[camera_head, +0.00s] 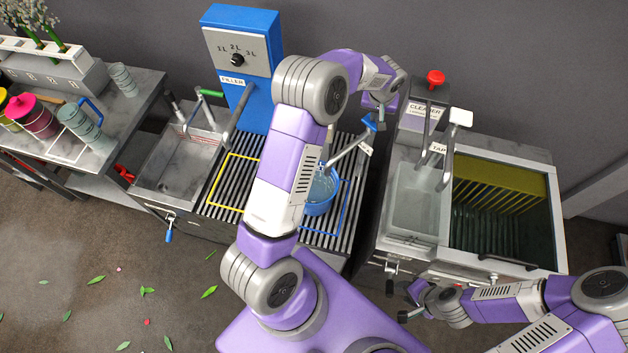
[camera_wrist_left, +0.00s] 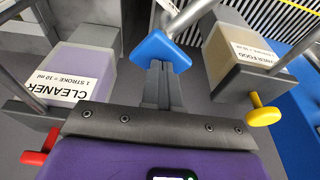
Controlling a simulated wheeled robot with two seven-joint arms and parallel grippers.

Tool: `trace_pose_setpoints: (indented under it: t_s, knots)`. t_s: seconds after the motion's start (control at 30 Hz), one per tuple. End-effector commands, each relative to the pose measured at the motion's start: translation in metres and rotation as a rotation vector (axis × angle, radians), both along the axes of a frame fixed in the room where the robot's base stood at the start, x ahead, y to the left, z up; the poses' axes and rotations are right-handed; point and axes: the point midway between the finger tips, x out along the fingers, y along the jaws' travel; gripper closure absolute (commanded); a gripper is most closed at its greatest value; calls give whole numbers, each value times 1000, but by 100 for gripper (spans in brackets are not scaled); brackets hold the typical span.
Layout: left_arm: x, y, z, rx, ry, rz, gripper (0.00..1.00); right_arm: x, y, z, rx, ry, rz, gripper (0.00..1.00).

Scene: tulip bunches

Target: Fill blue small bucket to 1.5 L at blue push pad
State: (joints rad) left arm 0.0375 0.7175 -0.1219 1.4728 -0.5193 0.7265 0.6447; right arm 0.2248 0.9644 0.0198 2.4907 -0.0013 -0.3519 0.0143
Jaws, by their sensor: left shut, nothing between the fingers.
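The blue small bucket (camera_head: 322,206) stands on the slatted grate inside a blue square outline, partly hidden by my left arm. It holds some pale water, and a spout reaches over it; I cannot read the level. The blue push pad (camera_head: 370,122) is at the top of that spout; it also shows in the left wrist view (camera_wrist_left: 160,50). My left gripper (camera_head: 380,106) is shut and empty, its fingertips (camera_wrist_left: 160,72) at the pad, apparently touching it. My right gripper (camera_head: 409,302) is open and empty, low in front of the sink unit.
The blue filler (camera_head: 238,50) has a dial marked 1L, 2L, 3L. A yellow outline (camera_head: 226,182) lies beside the bucket's square. A cleaner dispenser with a red knob (camera_head: 436,77) and a tap (camera_head: 452,140) stand right. Grey buckets (camera_head: 84,124) are on the left bench.

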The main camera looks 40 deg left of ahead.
Motion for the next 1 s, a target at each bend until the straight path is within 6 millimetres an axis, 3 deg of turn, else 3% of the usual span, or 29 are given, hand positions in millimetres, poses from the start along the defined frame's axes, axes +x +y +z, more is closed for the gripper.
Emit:
trace_pose_setpoints:
  t_s: [0.17,0.53,1.0]
  knots:
    - [-1,0,10,0,2,0,100,0,0,7,0,0,0,60]
    - [0,0,59,0,0,0,100,0,0,37,0,0,0,60]
    - [0,0,59,0,0,0,100,0,0,36,0,0,0,60]
